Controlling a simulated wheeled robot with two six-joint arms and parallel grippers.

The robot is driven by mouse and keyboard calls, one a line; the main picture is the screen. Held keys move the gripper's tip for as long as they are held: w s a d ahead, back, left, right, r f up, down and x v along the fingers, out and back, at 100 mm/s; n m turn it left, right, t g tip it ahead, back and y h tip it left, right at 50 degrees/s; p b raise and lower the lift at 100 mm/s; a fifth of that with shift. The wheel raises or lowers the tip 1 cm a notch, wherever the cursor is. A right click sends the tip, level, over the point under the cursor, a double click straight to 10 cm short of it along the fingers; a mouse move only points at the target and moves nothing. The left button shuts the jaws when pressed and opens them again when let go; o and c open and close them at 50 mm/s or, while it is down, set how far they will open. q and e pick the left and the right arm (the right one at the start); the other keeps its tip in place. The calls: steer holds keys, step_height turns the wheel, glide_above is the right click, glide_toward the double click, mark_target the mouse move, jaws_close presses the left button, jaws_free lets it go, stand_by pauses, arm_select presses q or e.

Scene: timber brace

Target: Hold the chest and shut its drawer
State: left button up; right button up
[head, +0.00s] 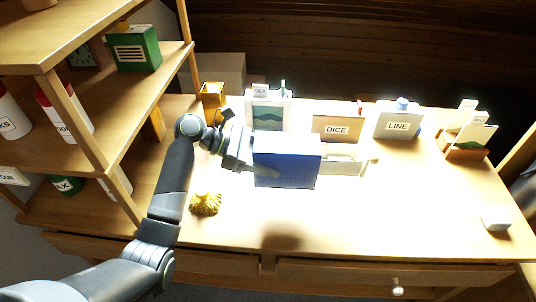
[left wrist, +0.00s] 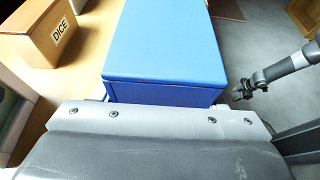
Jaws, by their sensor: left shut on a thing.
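A blue chest (head: 288,168) stands near the middle of the desk, and its blue top fills the middle of the left wrist view (left wrist: 160,45). A pale drawer (head: 340,163) sticks out of the chest's right side, with a small knob (head: 373,160) at its outer end. My left gripper (head: 256,164) is shut on the chest from its left side, with one finger along the front face. My right gripper (left wrist: 243,90) shows only in the left wrist view, off to the right and apart from the chest; its jaws are too small to read.
Behind the chest stand a box marked DICE (head: 337,128), a LINE box (head: 398,122) and a SEA picture box (head: 267,112). A gold ornament (head: 205,204) lies front left. A card holder (head: 467,150) and small white thing (head: 495,220) are at right. Desk right of the drawer is clear.

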arm_select(q)
steer(key=shift+f, duration=2.1)
steer(key=shift+f+b, duration=0.75)
steer(key=shift+f, duration=1.65)
arm_select(e)
steer(key=shift+f, duration=0.8)
steer(key=shift+c, duration=0.3)
